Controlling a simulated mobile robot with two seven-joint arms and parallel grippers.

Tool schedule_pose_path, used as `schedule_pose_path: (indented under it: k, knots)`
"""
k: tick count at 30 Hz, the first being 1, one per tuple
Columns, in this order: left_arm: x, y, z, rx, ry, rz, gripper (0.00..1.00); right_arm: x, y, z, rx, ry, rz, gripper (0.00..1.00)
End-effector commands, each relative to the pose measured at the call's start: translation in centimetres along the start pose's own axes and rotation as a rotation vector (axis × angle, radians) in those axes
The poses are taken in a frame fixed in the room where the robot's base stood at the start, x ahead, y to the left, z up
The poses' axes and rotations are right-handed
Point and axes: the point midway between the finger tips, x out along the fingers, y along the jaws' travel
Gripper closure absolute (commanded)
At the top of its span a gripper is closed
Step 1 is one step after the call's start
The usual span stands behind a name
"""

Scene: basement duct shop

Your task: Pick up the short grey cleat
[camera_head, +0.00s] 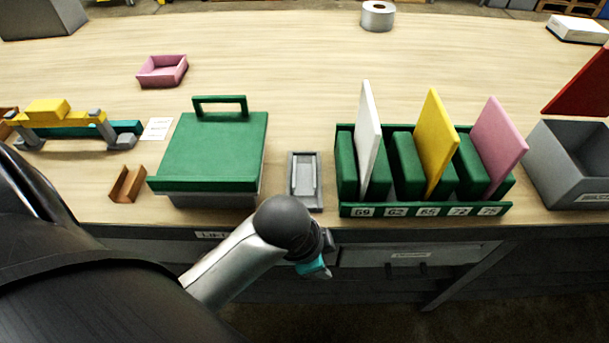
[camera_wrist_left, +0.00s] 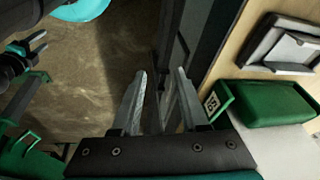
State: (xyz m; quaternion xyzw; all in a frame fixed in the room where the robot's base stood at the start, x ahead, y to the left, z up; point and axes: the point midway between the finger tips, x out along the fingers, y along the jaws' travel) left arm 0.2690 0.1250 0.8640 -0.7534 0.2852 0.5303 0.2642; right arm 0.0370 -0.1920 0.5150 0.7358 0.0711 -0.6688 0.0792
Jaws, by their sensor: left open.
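A short grey cleat (camera_head: 306,176) lies lengthwise in a small dark grey tray (camera_head: 291,200) at the table's front edge, between the green-lidded box and the green rack. In the left wrist view the cleat (camera_wrist_left: 290,50) shows as a lighter piece on the tray at the upper right. My left gripper (camera_head: 315,268) hangs in front of the table edge, just nearer than the tray. The wrist and black joint mostly hide it in the head view. In the left wrist view its fingers (camera_wrist_left: 161,78) are apart and empty, beside the table edge.
The green rack (camera_head: 425,210) holds white, yellow and pink upright plates close to the tray's right. The green-lidded box (camera_head: 215,145) stands to its left, beside a brown channel piece (camera_head: 127,185). A grey bin (camera_head: 570,165) is far right. Table behind the tray is clear.

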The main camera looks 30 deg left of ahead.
Motion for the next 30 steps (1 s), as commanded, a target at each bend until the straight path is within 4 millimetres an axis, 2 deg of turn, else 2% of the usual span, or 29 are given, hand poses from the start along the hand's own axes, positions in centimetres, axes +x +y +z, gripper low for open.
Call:
schedule_pose_path:
  k: [8, 14, 20, 24, 27, 30]
  knots:
    - [0.4, -4.2, -3.6, 0.611, -0.028, 0.068, 0.56, 0.0, -0.1, 0.1, -0.002, -0.001, -0.002, 0.46]
    - [-0.7, -9.9, -4.7, 1.066, -0.094, 0.139, 0.56, 0.0, -0.3, 0.1, -0.003, -0.002, -0.004, 0.46]
    - [-4.0, -16.6, -4.6, 1.413, -0.152, 0.226, 0.56, 0.0, -0.6, 0.1, -0.003, -0.002, -0.008, 0.46]
    - [-7.2, -20.9, -4.2, 1.586, -0.162, 0.282, 0.56, 0.0, -0.7, 0.1, -0.002, -0.002, -0.010, 0.46]
    - [-9.3, -23.1, -3.8, 1.671, -0.156, 0.312, 0.56, 0.0, -0.7, 0.1, -0.002, -0.002, -0.010, 0.46]
    - [-10.7, -24.4, -3.5, 1.726, -0.143, 0.329, 0.56, 0.0, -0.7, 0.1, -0.002, -0.003, -0.010, 0.46]
